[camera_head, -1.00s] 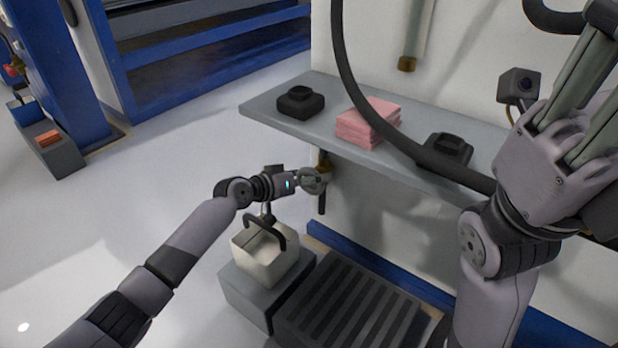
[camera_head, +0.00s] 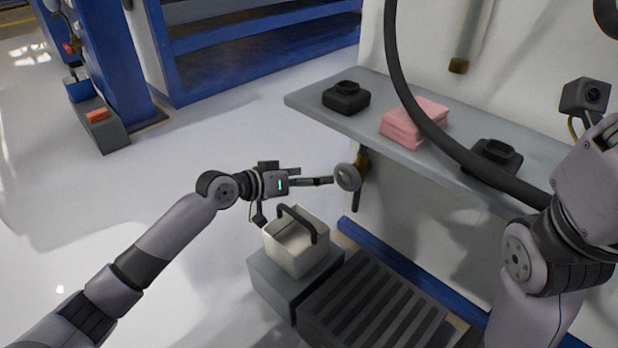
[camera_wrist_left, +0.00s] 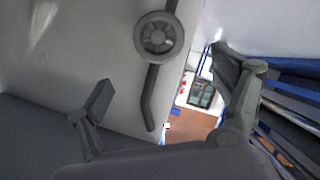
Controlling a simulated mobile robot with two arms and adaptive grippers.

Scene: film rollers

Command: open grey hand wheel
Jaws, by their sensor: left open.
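The grey hand wheel (camera_head: 347,177) is a small round wheel on a brass-coloured valve at the wall, below the shelf's left end. A dark pipe hangs under it. In the left wrist view the wheel (camera_wrist_left: 159,38) shows nearly face-on at top centre, with spokes and a hub. My left gripper (camera_head: 330,181) points at the wheel from the left, its fingertips just short of the rim. In the left wrist view its fingers (camera_wrist_left: 168,95) are spread wide with nothing between them. My right arm stands at the right edge; its jaws are out of frame.
A grey shelf (camera_head: 305,100) above the wheel bears black items and folded pink cloths (camera_head: 413,122). A white bin (camera_head: 297,251) on a grey block stands below my left gripper, beside a ribbed dark platform (camera_head: 375,312). A black hose (camera_head: 402,85) hangs before the shelf.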

